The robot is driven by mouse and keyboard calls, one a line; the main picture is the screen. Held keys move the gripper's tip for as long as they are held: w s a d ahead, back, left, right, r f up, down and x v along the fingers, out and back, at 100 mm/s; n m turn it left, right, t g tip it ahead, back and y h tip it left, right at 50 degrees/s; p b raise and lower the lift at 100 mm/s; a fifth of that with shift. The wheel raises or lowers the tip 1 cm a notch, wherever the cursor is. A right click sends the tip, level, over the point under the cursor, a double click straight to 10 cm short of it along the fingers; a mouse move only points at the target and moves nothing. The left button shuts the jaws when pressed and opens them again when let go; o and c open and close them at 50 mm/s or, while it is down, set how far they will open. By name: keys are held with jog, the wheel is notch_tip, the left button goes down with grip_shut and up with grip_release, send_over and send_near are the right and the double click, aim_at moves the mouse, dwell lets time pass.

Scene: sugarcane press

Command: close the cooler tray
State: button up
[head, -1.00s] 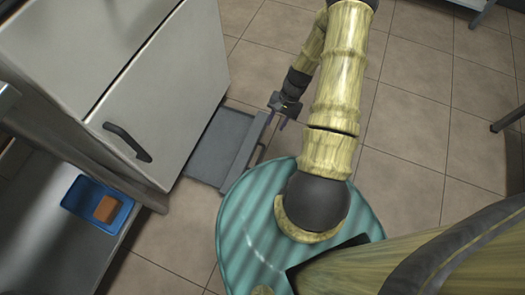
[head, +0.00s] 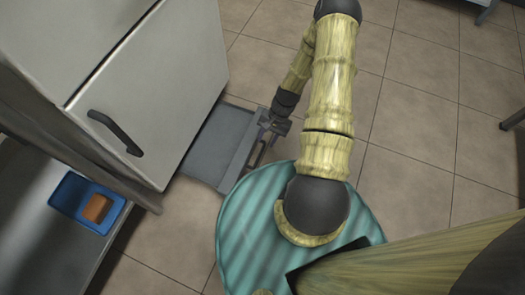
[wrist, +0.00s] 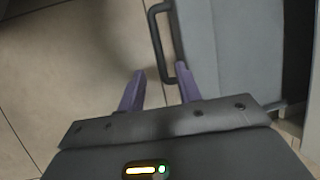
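The cooler tray (head: 215,142) is a flat grey drawer sticking out at floor level from under the white cooler (head: 150,85). It also shows at the upper right of the wrist view (wrist: 235,45). Its dark bar handle (wrist: 156,35) runs along the tray's front edge. My gripper (head: 268,136) is low at the tray's front, beside the far part of the handle. In the wrist view its two purple fingers (wrist: 160,70) are apart, with the handle's lower end in the picture between their tips. I cannot tell whether they touch it.
The cooler's door has a black handle (head: 115,132) and is shut. A blue tray (head: 62,192) with an orange-brown block (head: 97,208) sits on a metal counter at the left. A teal striped round part (head: 250,225) is close to the tray's front. Tiled floor (head: 410,130) is open at the right.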

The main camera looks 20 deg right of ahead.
aim_at(261, 152)
jog(key=b+x, duration=0.3)
jog(key=x, duration=0.3)
jog(key=shift+c, duration=0.4)
grip_shut()
